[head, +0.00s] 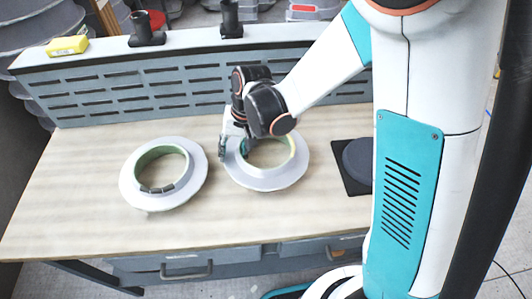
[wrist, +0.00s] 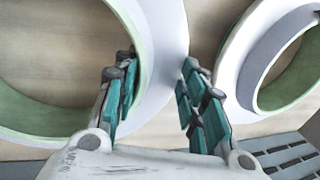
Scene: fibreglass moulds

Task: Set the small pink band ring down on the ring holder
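I see no pink band ring; nothing in either view is pink, and I cannot tell which thing is the ring holder. Two pale grey flanged rings with green inner walls lie on the bench: a left ring (head: 190,190) and a right ring (head: 265,184). My gripper (head: 232,148) is at the left side of the right ring. In the wrist view my gripper (wrist: 158,92) has its fingers apart, with the flange of that ring (wrist: 165,40) between or below them. Contact cannot be told. The left ring (wrist: 229,70) shows at the right there.
A dark disc (head: 360,157) on a black mat (head: 349,180) lies at the right, partly behind my arm. A slotted back panel (head: 130,88) carries a shelf with a yellow object (head: 67,46) and black fixtures (head: 146,30). The bench's left part is clear.

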